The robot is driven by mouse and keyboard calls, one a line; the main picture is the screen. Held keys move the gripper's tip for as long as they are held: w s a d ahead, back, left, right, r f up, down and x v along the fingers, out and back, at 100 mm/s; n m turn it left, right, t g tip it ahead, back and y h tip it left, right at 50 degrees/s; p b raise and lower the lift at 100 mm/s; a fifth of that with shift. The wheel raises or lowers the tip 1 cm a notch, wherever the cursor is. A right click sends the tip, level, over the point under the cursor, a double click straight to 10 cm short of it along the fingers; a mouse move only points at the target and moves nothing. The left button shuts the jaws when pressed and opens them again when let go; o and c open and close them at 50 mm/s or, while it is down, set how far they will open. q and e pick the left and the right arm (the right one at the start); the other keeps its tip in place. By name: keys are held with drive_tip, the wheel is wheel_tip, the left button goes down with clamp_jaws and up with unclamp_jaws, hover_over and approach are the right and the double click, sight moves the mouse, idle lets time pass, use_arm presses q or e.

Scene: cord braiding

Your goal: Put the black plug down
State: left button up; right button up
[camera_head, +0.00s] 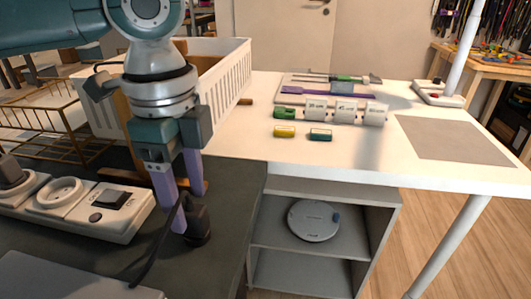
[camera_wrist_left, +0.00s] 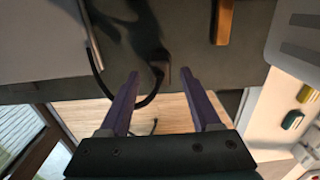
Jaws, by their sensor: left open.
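The black plug (camera_head: 199,226) is on the dark grey table (camera_head: 235,195), near its right side, with its black cord (camera_head: 160,250) running toward the front left. My left gripper (camera_head: 188,212), with purple fingers, is open and low over the table, close to the plug. In the left wrist view the two fingers (camera_wrist_left: 160,73) are apart, and the dark plug (camera_wrist_left: 158,62) shows between and beyond their tips. The cord (camera_wrist_left: 97,70) curves beside the left finger there. Whether a finger touches the plug is unclear. My right gripper is not in view.
A white power strip (camera_head: 110,215) with sockets and a switch lies left of the gripper. A white slatted crate (camera_head: 225,85) and a wire basket (camera_head: 50,120) stand behind. A white table (camera_head: 240,135) with small blocks is at the right. A grey shelf (camera_head: 330,250) stands below it.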

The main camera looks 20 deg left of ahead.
sight(190, 208)
use_arm(q)
wheel_tip(190, 208, up, 8)
drive_tip(key=p, duration=0.2)
drive_tip(key=s+d+f+n+t+h, duration=0.1)
drive_tip(key=s+d+f+n+h, duration=0.1)
drive_tip(key=s+d+f, duration=0.3)
drive_tip(key=s+d+f+n+t+h, duration=0.1)
drive_tip(key=s+d+f, duration=0.1)
drive_tip(key=d, duration=0.5)
drive_tip(key=s+a+n+y, duration=0.1)
drive_tip(key=s+a+n, duration=0.1)
drive_tip(key=s+n, duration=0.1)
drive_tip(key=s+a+f+n+t, duration=0.1)
drive_tip(key=s+a+n, duration=0.1)
drive_tip(key=a+n, duration=0.1)
drive_tip(key=s+a+f+n+y, duration=0.1)
drive_tip(key=s+a+n, duration=0.2)
drive_tip(key=n, duration=0.1)
drive_tip(key=shift+s+a+f+t+y, duration=0.15)
drive_tip(key=shift+s+a+t+y, duration=0.05)
drive_tip(key=shift+s+t+y, duration=0.15)
drive_tip(key=shift+s+a, duration=0.15)
drive_tip(key=shift+a, duration=0.1)
